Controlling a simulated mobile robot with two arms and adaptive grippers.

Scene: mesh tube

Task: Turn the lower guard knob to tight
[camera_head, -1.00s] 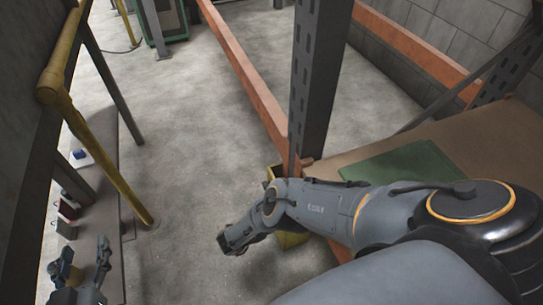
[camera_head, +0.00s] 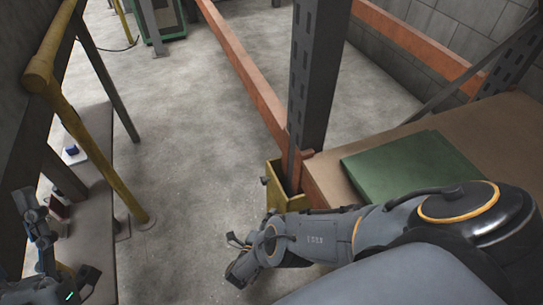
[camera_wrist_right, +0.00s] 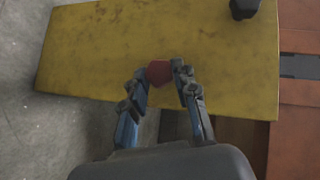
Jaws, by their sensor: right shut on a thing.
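The yellow guard (camera_head: 274,189) stands at the foot of the grey rack post. In the right wrist view the worn yellow guard plate (camera_wrist_right: 90,55) fills much of the picture. A dark red knob (camera_wrist_right: 159,73) is on this plate, between the fingertips of my right gripper (camera_wrist_right: 160,76), which is shut on it. A second, black knob (camera_wrist_right: 243,9) is near the plate's upper right edge. In the head view my right gripper (camera_head: 240,265) is low beside the guard, and the red knob cannot be made out. My left gripper (camera_head: 62,245) is open and empty at lower left.
The grey rack post (camera_head: 318,80) rises above the guard, with orange beams (camera_head: 245,80) beside it. A green sheet (camera_head: 410,165) lies on the brown shelf (camera_head: 495,140) at right. A yellow rail (camera_head: 95,150) stands at left. The concrete floor (camera_head: 190,130) between is clear.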

